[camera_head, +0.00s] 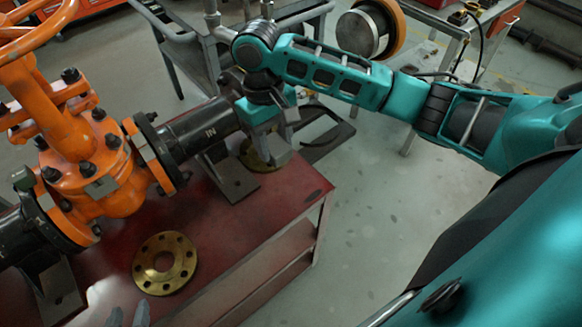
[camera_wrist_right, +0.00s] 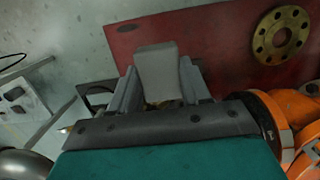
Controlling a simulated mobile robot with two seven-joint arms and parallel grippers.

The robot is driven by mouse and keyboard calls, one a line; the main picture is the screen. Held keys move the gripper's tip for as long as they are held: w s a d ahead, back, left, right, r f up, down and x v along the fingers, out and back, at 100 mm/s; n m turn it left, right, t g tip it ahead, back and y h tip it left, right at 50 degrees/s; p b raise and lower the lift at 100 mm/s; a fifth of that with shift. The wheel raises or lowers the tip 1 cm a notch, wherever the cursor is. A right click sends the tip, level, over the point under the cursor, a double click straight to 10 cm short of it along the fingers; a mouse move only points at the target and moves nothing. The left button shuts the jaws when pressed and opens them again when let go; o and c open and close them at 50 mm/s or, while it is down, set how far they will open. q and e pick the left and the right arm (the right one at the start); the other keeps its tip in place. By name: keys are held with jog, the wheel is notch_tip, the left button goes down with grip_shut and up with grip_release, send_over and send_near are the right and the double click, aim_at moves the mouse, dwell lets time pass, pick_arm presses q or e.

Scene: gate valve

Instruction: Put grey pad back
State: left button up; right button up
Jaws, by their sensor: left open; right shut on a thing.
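My right gripper (camera_head: 274,146) is shut on the grey pad (camera_wrist_right: 158,72), a small light grey block. In the right wrist view the pad sits between the two fingers (camera_wrist_right: 160,88) and sticks out past them. In the head view the gripper and pad are over the far end of the red table (camera_head: 225,225), beside the black pipe, with a brass flange behind them.
An orange gate valve (camera_head: 100,165) with a black pipe (camera_head: 200,132) fills the left of the table. One brass flange (camera_head: 165,263) lies in front; another (camera_head: 258,155) lies near the far edge. A dark flat piece (camera_head: 330,140) is beside it. Floor to the right is clear.

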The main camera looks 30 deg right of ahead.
pick_arm(q)
notch_tip(320, 180, down, 4)
jog(key=b, duration=0.3)
jog(key=shift+r, duration=0.25)
pick_arm(e)
send_over(280, 204)
jog(key=f, duration=1.6)
jog(key=shift+w, duration=0.25)
pick_arm(q)
jog(key=shift+f+b, duration=0.5)
jog(key=shift+b, duration=0.2)
pick_arm(e)
notch_tip(280, 204, down, 3)
jog(key=shift+f, duration=0.2)
pick_arm(q)
jog(key=shift+d, duration=0.1)
pick_arm(e)
jog(key=shift+f, duration=0.25)
pick_arm(q)
jog(key=shift+w+d+r, duration=0.15)
jog(key=shift+r, duration=0.1)
pick_arm(e)
jog(key=shift+f, duration=0.1)
jog(key=o, duration=0.9)
